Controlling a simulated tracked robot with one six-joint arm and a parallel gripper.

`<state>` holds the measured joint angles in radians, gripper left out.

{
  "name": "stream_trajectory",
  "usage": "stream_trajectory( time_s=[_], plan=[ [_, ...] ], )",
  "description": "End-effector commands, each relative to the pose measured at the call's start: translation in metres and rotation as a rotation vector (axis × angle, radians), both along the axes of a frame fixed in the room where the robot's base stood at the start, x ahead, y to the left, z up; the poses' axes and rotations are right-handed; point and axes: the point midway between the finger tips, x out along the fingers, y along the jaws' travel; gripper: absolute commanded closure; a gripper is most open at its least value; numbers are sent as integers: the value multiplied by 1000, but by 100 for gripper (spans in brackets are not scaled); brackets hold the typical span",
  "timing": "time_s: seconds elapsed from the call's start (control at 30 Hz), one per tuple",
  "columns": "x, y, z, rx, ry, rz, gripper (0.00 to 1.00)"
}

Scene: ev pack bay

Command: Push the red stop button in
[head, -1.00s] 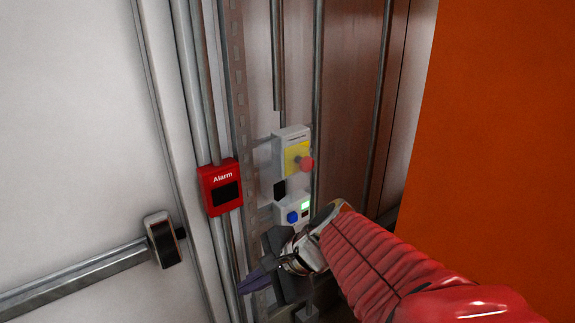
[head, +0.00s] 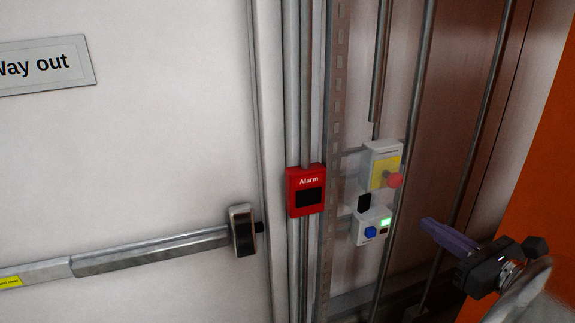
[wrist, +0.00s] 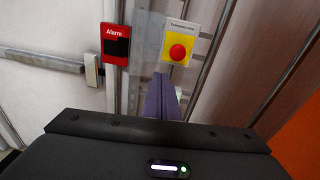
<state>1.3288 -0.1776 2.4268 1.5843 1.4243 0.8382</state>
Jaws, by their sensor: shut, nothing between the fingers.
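The red stop button (head: 395,181) is a round knob on a yellow plate on the front of a pale grey box (head: 379,154), fixed to the rail on the wall. In the wrist view the red button (wrist: 178,52) faces me, just above my fingertips. My gripper (head: 428,226) is shut and empty, with its purple fingers together. In the head view it is to the lower right of the button and apart from it. In the wrist view the gripper (wrist: 161,84) points toward the wall below the button. The gap in depth is hard to judge.
A red alarm box (head: 306,190) is left of the button. A lower grey box with a blue button (head: 370,232) and green light sits below it. Vertical pipes run alongside. A white door with a push bar (head: 150,250) is left, an orange panel (head: 540,190) right.

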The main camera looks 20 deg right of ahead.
Motion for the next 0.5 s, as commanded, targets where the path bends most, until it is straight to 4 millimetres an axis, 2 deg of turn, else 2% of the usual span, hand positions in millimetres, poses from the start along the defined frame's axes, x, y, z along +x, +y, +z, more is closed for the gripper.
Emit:
stream_trajectory(
  time_s=[0.03, 0.1, 0.2, 0.5],
  plan=[
    [-8, -13, 4, 16, -25, -36, 100],
    [-16, -23, 10, 33, -53, -66, 100],
    [-21, -31, 14, 44, -75, -89, 100],
    [-22, -32, 15, 46, -78, -92, 100]
  ],
)
